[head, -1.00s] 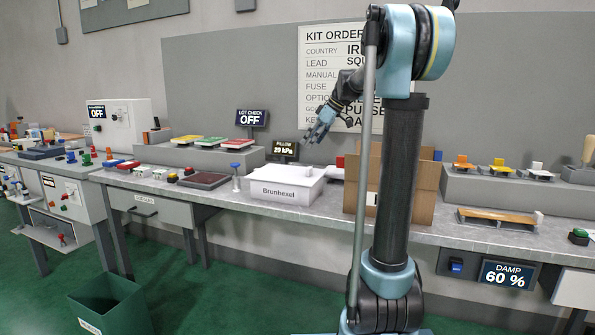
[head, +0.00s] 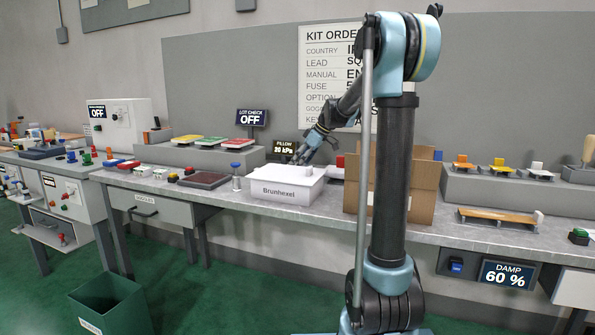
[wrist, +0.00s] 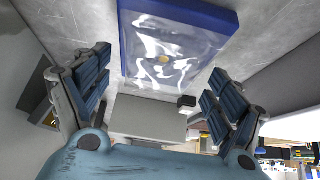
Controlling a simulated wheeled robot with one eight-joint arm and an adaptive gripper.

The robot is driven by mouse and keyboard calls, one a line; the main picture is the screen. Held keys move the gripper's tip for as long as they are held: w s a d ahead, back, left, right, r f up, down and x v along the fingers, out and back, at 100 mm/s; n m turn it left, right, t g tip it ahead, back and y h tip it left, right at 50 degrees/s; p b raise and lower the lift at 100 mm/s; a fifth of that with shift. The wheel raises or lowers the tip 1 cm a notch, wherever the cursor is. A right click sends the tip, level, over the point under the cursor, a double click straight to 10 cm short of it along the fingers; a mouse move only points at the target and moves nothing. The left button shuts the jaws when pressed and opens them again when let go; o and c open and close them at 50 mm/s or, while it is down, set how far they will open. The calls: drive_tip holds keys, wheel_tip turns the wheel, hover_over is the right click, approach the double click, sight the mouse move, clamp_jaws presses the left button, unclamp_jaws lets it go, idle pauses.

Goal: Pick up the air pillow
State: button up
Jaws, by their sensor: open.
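In the wrist view a clear, shiny air pillow (wrist: 160,45) with a blue border lies on the grey bench top, ahead of my fingers. Its far edge is cut off by the frame. My gripper (wrist: 160,72) is open and empty, with one finger on each side of the view and the pillow beyond the gap. In the head view my gripper (head: 302,156) hangs just above and behind the white Brunhexel box (head: 285,190). I cannot make out the pillow there. Whether the fingers touch anything is not clear.
A grey block (wrist: 148,118) sits between my fingers' bases in the wrist view. The pillow display (head: 285,148) reads 20 kPa, close beside my gripper. An open cardboard box (head: 425,195) stands to the right, partly behind my arm. The bench is crowded along its back.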

drive_tip(key=c, duration=0.9)
